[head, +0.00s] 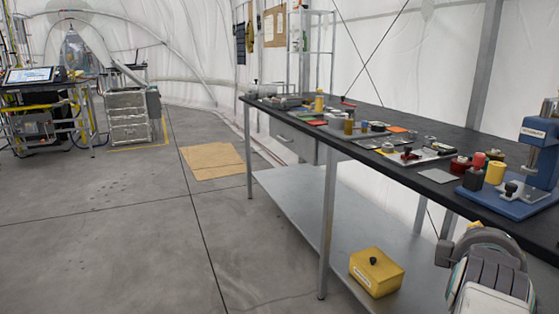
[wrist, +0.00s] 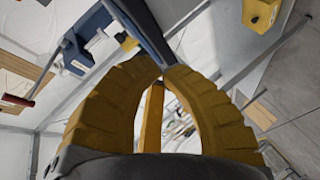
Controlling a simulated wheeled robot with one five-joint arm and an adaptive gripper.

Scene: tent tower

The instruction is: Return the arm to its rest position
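My gripper shows in the wrist view (wrist: 165,70) with ribbed yellow fingers that arch inward until their tips come together. A narrow yellow bar shows between them. I see nothing held in the fingers. In the head view, part of my arm (head: 490,285) stands at the bottom right, in front of the workbench (head: 440,187). The fingers are not clear there.
The dark bench top carries several small parts, a red-and-yellow group of pieces and a blue press (head: 540,135) close to my arm. A yellow box (head: 376,272) sits on the lower shelf (head: 290,205). The floor (head: 110,235) to the left is clear.

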